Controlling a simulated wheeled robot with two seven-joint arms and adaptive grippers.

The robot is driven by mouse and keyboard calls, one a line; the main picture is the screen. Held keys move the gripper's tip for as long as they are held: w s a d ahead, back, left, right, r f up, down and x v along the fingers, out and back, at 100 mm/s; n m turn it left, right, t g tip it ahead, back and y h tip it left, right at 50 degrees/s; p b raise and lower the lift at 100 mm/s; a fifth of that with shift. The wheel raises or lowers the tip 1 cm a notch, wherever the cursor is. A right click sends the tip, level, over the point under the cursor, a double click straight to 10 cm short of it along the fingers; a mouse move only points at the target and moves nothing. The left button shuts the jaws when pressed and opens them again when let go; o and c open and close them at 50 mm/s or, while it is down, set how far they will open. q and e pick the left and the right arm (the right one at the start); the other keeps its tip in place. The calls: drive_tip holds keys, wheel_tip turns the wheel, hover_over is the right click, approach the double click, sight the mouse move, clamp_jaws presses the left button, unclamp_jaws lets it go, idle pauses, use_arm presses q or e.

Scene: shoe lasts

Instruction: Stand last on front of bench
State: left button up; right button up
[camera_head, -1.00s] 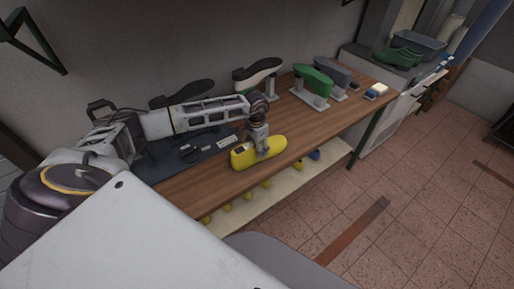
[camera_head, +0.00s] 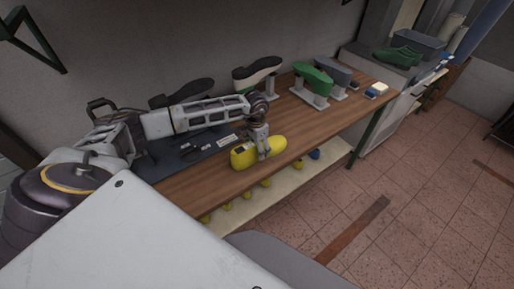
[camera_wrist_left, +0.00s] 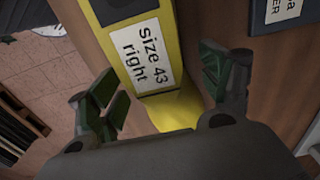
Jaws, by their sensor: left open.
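My left gripper (camera_head: 262,153) is at the last, seen from above. In the wrist view its two green-padded fingers (camera_wrist_left: 163,92) are spread apart, one on each side of the yellow last, with gaps visible. My right gripper is not in view.
A dark mat (camera_head: 170,165) with tools lies left of the last. A lower shelf (camera_head: 245,205) holds yellow lasts.

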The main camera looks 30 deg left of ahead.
use_arm(q)
drive_tip(key=shift+r, duration=0.25)
wheel_tip(320, 180, up, 11)
drive_tip(key=shift+f+b, duration=0.15)
drive_tip(key=shift+b, duration=0.85)
drive_tip(key=shift+a+r, duration=0.1)
drive_tip(key=shift+r, duration=0.4)
drive_tip(key=shift+s+a, duration=0.1)
